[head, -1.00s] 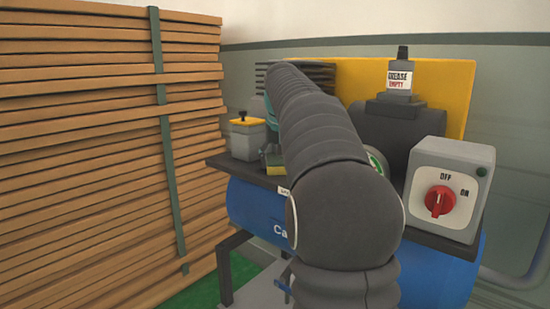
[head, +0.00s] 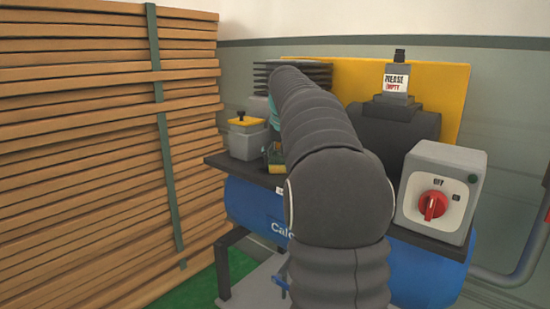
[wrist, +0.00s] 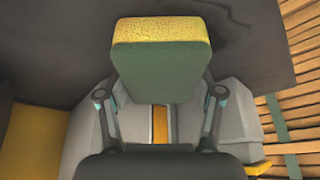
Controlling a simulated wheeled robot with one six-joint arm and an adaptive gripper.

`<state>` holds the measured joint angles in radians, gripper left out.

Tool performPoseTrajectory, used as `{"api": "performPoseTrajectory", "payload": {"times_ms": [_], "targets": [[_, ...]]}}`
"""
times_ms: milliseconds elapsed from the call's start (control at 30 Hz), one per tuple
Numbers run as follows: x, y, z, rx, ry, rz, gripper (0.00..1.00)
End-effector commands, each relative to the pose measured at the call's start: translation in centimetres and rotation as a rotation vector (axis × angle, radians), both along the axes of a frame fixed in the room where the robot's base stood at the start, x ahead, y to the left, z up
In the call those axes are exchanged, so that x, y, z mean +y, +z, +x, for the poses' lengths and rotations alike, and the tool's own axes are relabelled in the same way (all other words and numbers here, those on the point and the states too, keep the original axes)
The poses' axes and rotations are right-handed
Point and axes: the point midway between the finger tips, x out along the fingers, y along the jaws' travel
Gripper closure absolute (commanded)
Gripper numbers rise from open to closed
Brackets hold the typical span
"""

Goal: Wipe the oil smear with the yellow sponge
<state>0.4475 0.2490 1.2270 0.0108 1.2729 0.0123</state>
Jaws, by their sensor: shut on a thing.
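The sponge, with a yellow layer and a green layer, is in my gripper (wrist: 161,92). In the wrist view the sponge (wrist: 160,62) stands out between the two fingers, its green face toward the camera and its yellow edge at the top. In the head view the sponge (head: 275,157) shows only partly, low beside my arm, over the dark shelf. My gripper is mostly hidden by the arm there. A faint darker patch, possibly the oil smear (wrist: 236,36), lies on the dark surface right of the sponge. I cannot tell whether the sponge touches the surface.
The dark shelf (head: 222,163) sits above a blue tank (head: 248,208). A grey box with a yellow lid (head: 245,137) stands at its left, a switch box (head: 440,192) at its right. Stacked wooden slats (head: 90,170) rise at the left.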

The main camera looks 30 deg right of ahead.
Motion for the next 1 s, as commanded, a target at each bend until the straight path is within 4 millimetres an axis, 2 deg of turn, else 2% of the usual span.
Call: {"api": "performPoseTrajectory", "payload": {"times_ms": [33, 333, 800, 1000], "targets": [[-0.3, 0.0, -0.4, 0.002, -0.012, -0.013, 0.9], [2.9, 0.2, -0.8, 0.006, 0.001, -0.016, 0.9], [6.0, -0.1, -1.6, 0.007, 0.008, -0.012, 0.9], [6.6, -0.2, -1.9, 0.009, 0.007, -0.011, 0.9]]}}
